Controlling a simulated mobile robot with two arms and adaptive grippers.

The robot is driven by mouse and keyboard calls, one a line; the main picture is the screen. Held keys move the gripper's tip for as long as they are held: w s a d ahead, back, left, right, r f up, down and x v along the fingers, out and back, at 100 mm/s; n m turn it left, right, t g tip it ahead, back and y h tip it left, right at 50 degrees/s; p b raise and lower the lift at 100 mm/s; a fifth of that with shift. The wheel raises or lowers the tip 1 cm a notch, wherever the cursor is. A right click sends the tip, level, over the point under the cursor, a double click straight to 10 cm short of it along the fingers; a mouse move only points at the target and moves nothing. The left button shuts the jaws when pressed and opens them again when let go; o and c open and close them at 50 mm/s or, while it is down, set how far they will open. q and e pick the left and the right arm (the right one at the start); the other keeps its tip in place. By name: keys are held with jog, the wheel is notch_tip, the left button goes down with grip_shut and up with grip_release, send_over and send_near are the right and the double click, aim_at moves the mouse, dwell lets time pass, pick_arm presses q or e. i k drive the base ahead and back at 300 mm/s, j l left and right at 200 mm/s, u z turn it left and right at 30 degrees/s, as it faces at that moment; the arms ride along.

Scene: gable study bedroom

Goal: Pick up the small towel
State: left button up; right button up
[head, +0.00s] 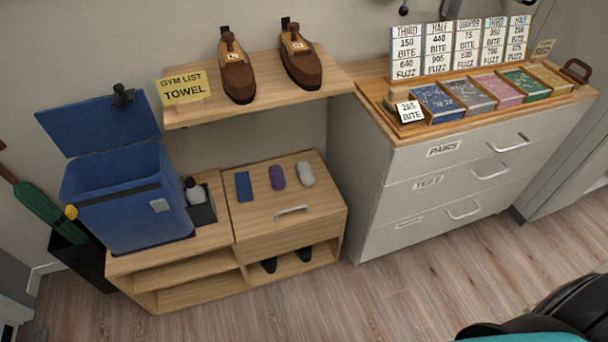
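Three small soft-looking items lie in a row on the wooden bench top (270,219). They are a flat dark blue piece (243,186), a purple roll (277,177) and a light grey roll (306,173). The blue piece looks like a small folded towel, but I cannot tell for certain which item is the towel. A yellow sign (184,88) reading "GYM LIST TOWEL" stands on the shelf above. Neither of my grippers is in view.
An open blue bin (120,212) and a dark caddy with a bottle (201,205) stand left of the items. The shelf (270,82) with two shoe-shaped objects overhangs behind. A drawer cabinet (372,200) stands right. The floor (400,290) in front is clear.

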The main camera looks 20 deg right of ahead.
aim_at(306, 176)
jog(key=i+l+z, duration=0.25)
jog(key=i+l, duration=0.15)
jog(key=l, duration=0.15)
jog(key=i+l+z, duration=0.3)
jog(key=i+l, duration=0.1)
jog(key=l, duration=0.15)
